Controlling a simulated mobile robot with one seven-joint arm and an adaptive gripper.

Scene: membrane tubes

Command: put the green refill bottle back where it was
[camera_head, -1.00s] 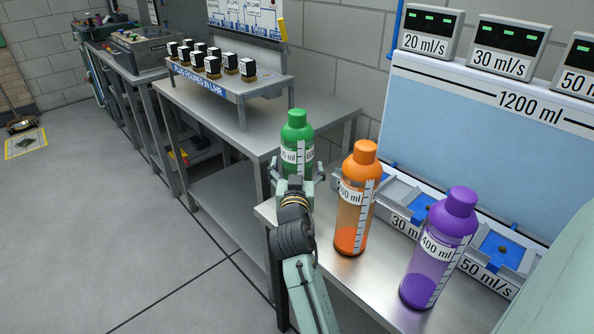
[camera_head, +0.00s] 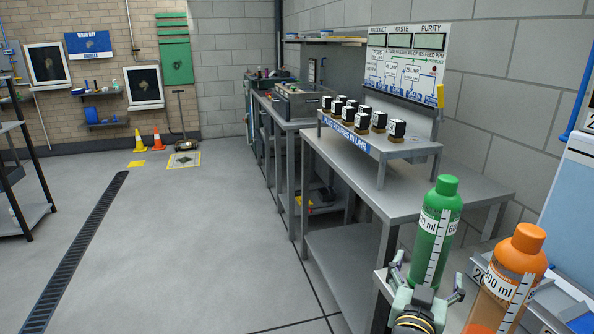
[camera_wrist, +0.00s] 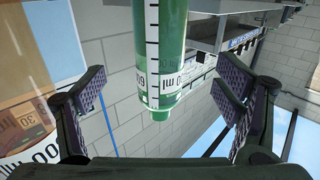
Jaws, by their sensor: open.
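The green refill bottle (camera_head: 436,225) is upright at the left end of the metal bench with the orange bottle, its base hidden behind my gripper. My gripper (camera_head: 427,282) is open, with one finger to each side of the green bottle's lower part. In the wrist view, which is upside down, the green bottle (camera_wrist: 160,60) shows between the spread, padded fingers of my gripper (camera_wrist: 165,98). Gaps show on both sides, so neither finger touches it there.
The orange bottle (camera_head: 508,275) stands close on the right of the green one. A grey table (camera_head: 455,185) lies beyond, with a raised shelf (camera_head: 395,150) holding several black-and-white blocks. Open floor (camera_head: 200,250) lies to the left.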

